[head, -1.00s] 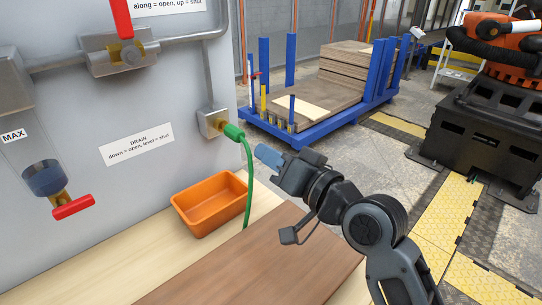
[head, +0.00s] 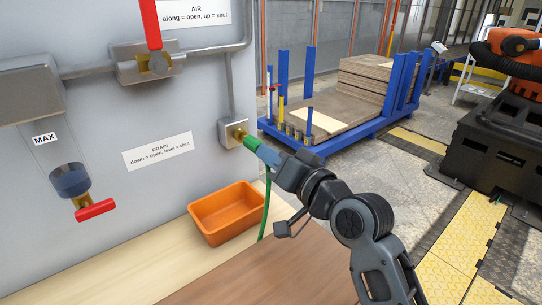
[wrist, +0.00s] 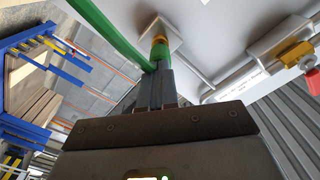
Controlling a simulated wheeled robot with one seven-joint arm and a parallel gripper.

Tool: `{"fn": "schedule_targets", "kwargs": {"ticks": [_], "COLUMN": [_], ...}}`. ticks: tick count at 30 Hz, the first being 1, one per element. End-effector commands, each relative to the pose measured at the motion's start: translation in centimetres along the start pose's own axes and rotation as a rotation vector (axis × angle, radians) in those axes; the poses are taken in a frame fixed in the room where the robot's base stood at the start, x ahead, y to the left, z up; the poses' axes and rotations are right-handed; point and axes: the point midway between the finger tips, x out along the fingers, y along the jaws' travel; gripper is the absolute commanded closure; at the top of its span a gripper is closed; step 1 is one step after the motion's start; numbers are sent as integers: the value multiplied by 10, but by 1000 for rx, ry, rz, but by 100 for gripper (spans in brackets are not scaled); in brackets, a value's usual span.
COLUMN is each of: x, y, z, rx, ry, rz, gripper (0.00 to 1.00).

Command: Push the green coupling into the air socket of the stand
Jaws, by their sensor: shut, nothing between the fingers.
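The green coupling (head: 252,143) sits at the brass front of the air socket (head: 231,132), a grey metal block on the right of the stand's panel (head: 180,105). Some brass shows between coupling and block, and I cannot tell how deep the coupling sits. My gripper (head: 264,151) is shut and empty, its blue-grey fingertips against or just at the coupling's rear end. In the wrist view the closed fingers (wrist: 162,68) point straight at the coupling (wrist: 160,51), in line with the socket block (wrist: 161,29). The green hose (head: 265,205) hangs down behind my fingers.
An orange bin (head: 226,210) stands on the bench below the socket. The red air valve handle (head: 150,24) points up; the red drain handle (head: 95,210) is nearly level. A blue rack with boards (head: 345,115) stands behind. Free floor lies to the right.

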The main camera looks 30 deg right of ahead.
Motion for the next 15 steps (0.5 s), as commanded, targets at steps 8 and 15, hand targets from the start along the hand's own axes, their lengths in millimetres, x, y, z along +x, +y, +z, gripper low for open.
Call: {"fn": "schedule_targets", "kwargs": {"ticks": [8,15], "x": [4,9], "y": [0,0], "z": [0,0], "rx": [0,0], "ry": [0,1], "rz": [0,0], "gripper": [100,100]}}
